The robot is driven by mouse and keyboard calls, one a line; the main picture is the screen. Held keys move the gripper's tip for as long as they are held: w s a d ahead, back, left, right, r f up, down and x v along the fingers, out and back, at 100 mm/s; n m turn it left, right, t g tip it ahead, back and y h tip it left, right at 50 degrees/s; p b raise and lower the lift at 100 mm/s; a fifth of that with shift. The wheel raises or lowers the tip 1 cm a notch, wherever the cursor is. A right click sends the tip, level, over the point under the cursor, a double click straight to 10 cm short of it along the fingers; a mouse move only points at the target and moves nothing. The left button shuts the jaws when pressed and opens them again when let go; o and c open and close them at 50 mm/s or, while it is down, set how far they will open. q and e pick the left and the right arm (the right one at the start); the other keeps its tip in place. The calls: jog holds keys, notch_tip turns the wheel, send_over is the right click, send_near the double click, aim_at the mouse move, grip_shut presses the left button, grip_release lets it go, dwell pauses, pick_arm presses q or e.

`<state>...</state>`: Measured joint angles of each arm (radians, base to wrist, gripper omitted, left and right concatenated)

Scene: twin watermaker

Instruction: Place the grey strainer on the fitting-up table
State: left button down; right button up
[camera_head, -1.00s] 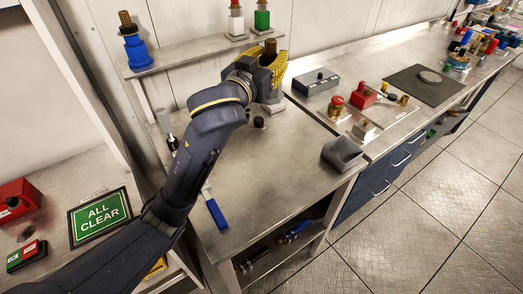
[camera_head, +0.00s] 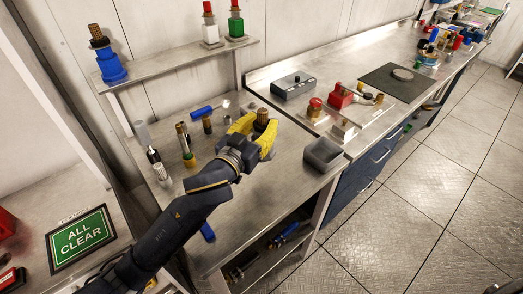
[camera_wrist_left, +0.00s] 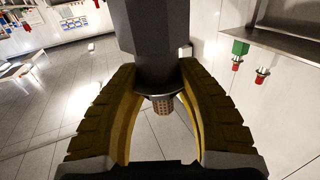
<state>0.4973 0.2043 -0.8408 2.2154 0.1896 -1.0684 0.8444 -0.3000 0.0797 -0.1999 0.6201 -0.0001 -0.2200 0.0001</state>
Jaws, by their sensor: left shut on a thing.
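My left gripper (camera_head: 256,136) has yellow fingers shut around the grey strainer, over the table in the head view. The fitting-up table, which I take to be the metal table (camera_head: 228,204), lies below the gripper. I cannot tell whether the strainer touches it. My right gripper is not in view.
Several brass and dark fittings (camera_head: 188,158) stand to the left, with a blue-handled tool (camera_head: 204,112) behind. The wall shelf (camera_head: 182,64) carries blue, white and green pieces. The table's front right is bare.

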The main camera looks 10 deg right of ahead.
pick_arm(q)
jog(key=shift+f, duration=4.65)
jog(key=shift+f, duration=0.2)
jog(key=shift+f, duration=0.1)
jog(key=shift+s+f, duration=0.15)
jog(key=shift+f, duration=0.35)
jog(key=c, duration=0.9)
grip_release()
jog(key=shift+f, duration=0.25)
jog(key=shift+r, duration=0.45)
jog(key=r+v, duration=0.1)
jog(key=v, duration=0.6)
jog(key=shift+a, duration=0.2)
